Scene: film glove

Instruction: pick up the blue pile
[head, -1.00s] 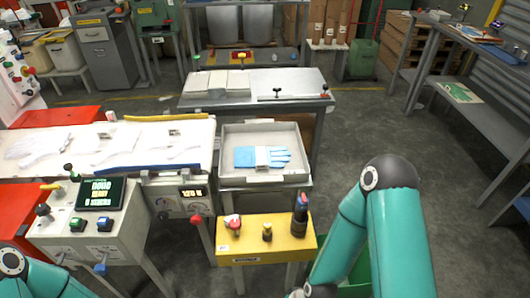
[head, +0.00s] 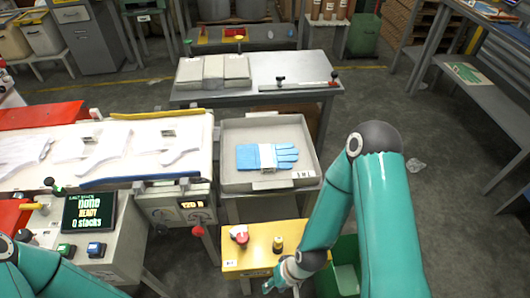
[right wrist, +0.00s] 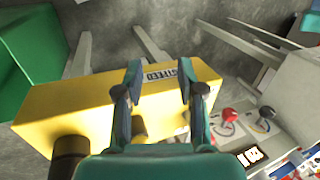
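The blue pile (head: 267,157) is a flat stack of light blue gloves with a white band around its middle. It lies in a shallow grey tray (head: 232,133) at the centre of the head view, fingers pointing right. My right gripper (head: 276,284) is low at the front edge of the yellow stand, well below the tray and apart from the pile. In the right wrist view its two fingers (right wrist: 160,78) are spread with nothing between them, above the yellow stand. The pile is not visible there. My left arm shows at the lower left, but its gripper is out of view.
The yellow stand (head: 258,243) carries a red knob (head: 239,235) and a dark knob (head: 278,244). White gloves lie on the conveyor (head: 60,165) left of the tray. A green bin (head: 345,275) is beside my right arm.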

